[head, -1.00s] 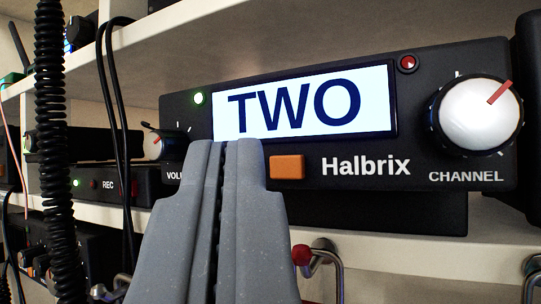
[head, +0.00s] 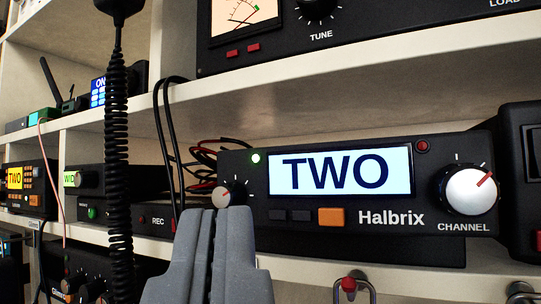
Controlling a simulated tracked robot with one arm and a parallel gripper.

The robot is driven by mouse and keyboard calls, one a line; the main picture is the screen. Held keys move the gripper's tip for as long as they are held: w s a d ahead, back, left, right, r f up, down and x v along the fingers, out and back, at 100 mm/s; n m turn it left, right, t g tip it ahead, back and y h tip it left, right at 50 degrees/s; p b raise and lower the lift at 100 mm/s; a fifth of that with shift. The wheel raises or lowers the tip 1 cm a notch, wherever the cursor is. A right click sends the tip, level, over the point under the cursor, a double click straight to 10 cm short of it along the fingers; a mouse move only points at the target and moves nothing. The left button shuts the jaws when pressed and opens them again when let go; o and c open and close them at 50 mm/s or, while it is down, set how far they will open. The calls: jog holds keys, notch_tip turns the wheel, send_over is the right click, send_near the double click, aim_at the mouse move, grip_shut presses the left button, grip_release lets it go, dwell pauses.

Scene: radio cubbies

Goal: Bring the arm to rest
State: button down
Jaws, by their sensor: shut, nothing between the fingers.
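My gripper (head: 222,212) is shut and empty at the lower middle of the head view. Its grey fingers are in front of the black Halbrix radio (head: 390,218), at its left end, and hide part of its lower left face. I cannot tell the gap between fingertips and radio; no touch is visible. The radio's lit display (head: 340,173) reads TWO. The volume knob (head: 221,196) shows just above the fingertips.
A coiled black cord (head: 116,150) hangs at the left, and black cables (head: 167,140) hang beside it. Hooks, one with a red tip (head: 348,284), stick out under the shelf. A radio with a meter (head: 243,14) stands on the shelf above. Several smaller radios fill cubbies at the left.

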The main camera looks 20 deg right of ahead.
jog(key=w+a+r+n+g+y, duration=0.1)
jog(key=a+r+g+y, duration=0.1)
jog(key=a+r, duration=0.45)
jog(key=a+r+n+g+y, duration=0.1)
jog(key=a+r+g+y, duration=0.15)
jog(key=a, duration=0.65)
jog(key=s+a+r+g+y, duration=0.1)
jog(key=s+a+r, duration=0.2)
jog(key=s+a, duration=0.4)
jog(key=s+a+r+n+g+y, duration=0.1)
jog(key=s+a+r+g+y, duration=0.1)
jog(key=s+a, duration=0.4)
jog(key=a+r, duration=0.1)
jog(key=a, duration=0.4)
jog(key=shift+s+a+r, duration=0.15)
jog(key=shift+s+a, duration=0.2)
jog(key=shift+a, duration=0.05)
jog(key=shift+g, duration=0.25)
